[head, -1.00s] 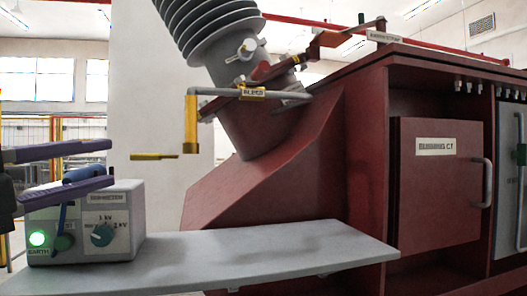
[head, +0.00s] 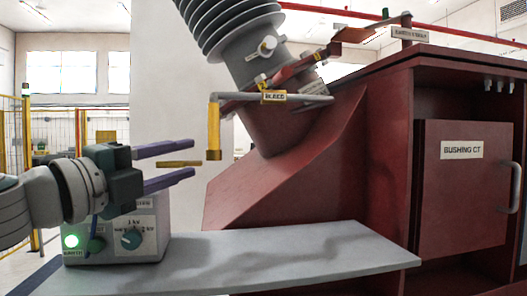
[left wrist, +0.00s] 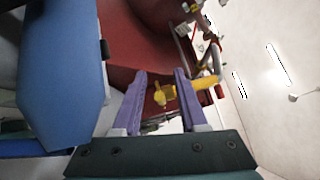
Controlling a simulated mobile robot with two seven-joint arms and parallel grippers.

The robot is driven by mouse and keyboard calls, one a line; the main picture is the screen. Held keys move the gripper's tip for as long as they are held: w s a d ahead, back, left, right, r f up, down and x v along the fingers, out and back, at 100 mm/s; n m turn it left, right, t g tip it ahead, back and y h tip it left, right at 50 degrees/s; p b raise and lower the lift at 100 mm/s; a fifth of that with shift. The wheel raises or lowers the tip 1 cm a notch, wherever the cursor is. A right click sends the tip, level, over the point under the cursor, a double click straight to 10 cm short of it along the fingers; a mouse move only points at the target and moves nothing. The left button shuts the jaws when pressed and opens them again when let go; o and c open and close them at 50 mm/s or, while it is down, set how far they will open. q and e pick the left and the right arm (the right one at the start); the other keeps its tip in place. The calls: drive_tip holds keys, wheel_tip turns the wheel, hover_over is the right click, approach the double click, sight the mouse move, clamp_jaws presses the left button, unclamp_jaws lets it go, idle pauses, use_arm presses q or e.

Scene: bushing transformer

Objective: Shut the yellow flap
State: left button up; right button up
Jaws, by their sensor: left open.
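The yellow flap (head: 178,164) is a flat bar that sticks out level to the left, near the lower end of a pipe with a yellow end section (head: 213,135). My left gripper (head: 191,161) is open, its two purple fingers pointing right, one above and one below the flap in the head view. In the left wrist view the flap (left wrist: 164,94) shows near the fingertips (left wrist: 159,73), between them. I cannot tell whether the fingers touch it. My right gripper is not in view.
A grey shelf (head: 300,260) runs below my gripper, with a grey box (head: 150,240) with a dial and green light on it. The red transformer housing (head: 300,165) slopes up at right. A ribbed bushing (head: 232,35) rises above the pipe.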

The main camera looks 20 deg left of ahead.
use_arm(q)
drive_tip(key=shift+w+d, duration=0.15)
drive_tip(key=shift+w, duration=0.25)
clamp_jaws()
drive_tip(key=shift+r, duration=0.1)
idle(0.3)
